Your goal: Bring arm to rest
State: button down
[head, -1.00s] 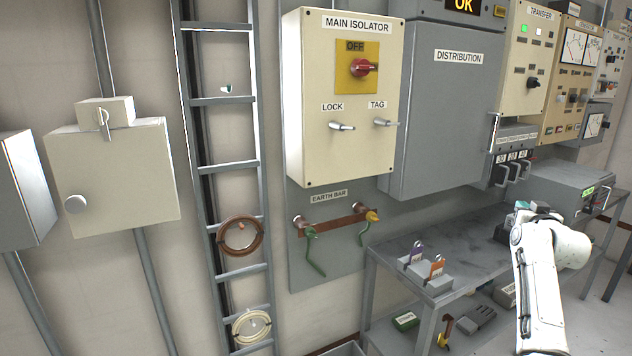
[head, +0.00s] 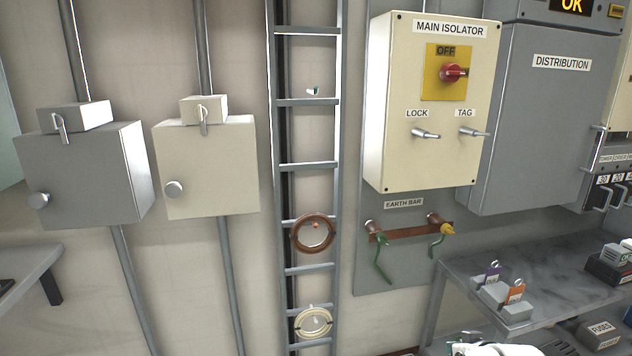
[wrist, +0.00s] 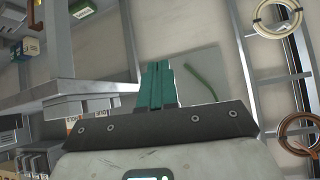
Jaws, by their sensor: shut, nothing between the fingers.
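My gripper (wrist: 157,85) shows in the wrist view with its teal fingers pressed together and nothing between them. A white part of my arm (head: 490,349) shows at the bottom edge of the head view; the fingers are not clearly seen there. In the wrist view the fingers point past the edge of a grey bench (wrist: 75,87), with a green cable (wrist: 201,80) beyond them. They look apart from both.
The bench (head: 470,262) holds two padlocks (head: 503,292) at the right. The main isolator (head: 430,105) reads OFF above the earth bar (head: 410,232). A cable ladder (head: 307,165) carries coils. Two wall boxes (head: 205,165) (head: 85,175) hang left.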

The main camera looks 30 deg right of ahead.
jog(key=s+a+f+n+g+y, duration=0.1)
jog(key=s+a+f, duration=0.1)
jog(key=a, duration=0.4)
jog(key=s+a+f+n+g+y, duration=0.1)
jog(key=s+a+f, duration=0.15)
jog(key=a, duration=0.35)
jog(key=s+a+f+n+g+y, duration=0.2)
jog(key=s+a+g, duration=0.3)
jog(key=s+a, duration=1)
jog(key=s+n, duration=0.1)
jog(key=s, duration=0.1)
jog(key=shift+s+f+n+g+p, duration=0.2)
jog(key=shift+s+n+g+p, duration=0.1)
jog(key=shift+p, duration=0.05)
